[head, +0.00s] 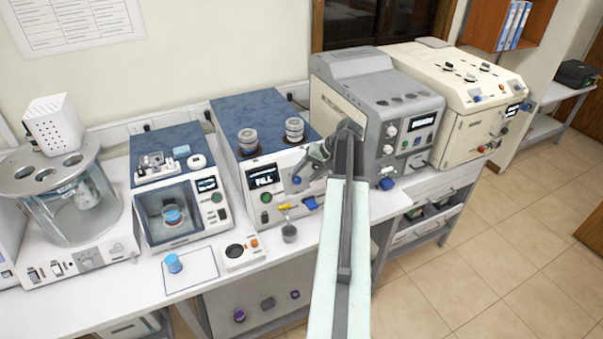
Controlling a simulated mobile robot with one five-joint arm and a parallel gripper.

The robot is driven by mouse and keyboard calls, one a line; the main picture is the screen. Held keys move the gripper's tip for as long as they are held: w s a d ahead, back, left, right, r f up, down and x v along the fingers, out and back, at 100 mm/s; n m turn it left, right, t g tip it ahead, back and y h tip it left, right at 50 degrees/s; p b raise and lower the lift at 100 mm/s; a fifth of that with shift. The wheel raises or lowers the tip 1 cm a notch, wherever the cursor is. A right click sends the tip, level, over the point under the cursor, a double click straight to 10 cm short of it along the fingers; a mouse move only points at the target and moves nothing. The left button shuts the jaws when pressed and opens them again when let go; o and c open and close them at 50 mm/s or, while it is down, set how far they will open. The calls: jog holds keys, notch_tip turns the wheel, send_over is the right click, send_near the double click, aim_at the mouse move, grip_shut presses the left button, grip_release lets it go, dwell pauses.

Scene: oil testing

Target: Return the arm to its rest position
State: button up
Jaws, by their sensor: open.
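My arm reaches up from the bottom middle of the head view, with a pale link and a dark grey link. It bends over in front of the grey machine (400,90). My gripper (304,172) is at the arm's far end, small in the picture, in front of the white and blue machine whose display reads FILL (228,125). It is open, and I see nothing held in it. Its fingertips are hard to make out against the machine's front.
A grey cup (289,233) stands below a yellow spout (285,206). A blue-topped jar (173,263) stands on a marked square. A glass bath (72,210) and a smaller tester (178,190) are left; a cream machine (460,100) is right. Floor (500,250) at right is clear.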

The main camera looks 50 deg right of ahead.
jog(key=p+v, duration=0.2)
jog(key=v, duration=0.2)
jog(key=shift+s+r+p, duration=0.25)
jog(key=shift+r+p, duration=0.1)
jog(key=shift+d, duration=0.1)
jog(key=w+a+f+n+g+b, duration=0.1)
jog(key=w+a+f+b, duration=0.25)
jog(key=a, duration=0.55)
jog(key=w+a+f+n+g+b, duration=0.25)
jog(key=a+f, duration=0.25)
jog(key=a, duration=0.3)
jog(key=w+a+f+n+g+b, duration=0.1)
jog(key=w+a+f+b, duration=0.25)
jog(key=a, duration=0.55)
jog(key=s+a+f+n+g+h+b, duration=0.1)
jog(key=a+f+n+b, duration=0.1)
jog(key=a, duration=1)
jog(key=s+a+f+n+h+b, duration=0.2)
jog(key=a+f+b, duration=0.3)
jog(key=a, duration=0.6)
notch_tip(320, 180, down, 2)
jog(key=shift+s+a+f+n+g, duration=0.1)
jog(key=shift+s+a+n+g, duration=0.1)
jog(key=shift+a+n+g, duration=0.2)
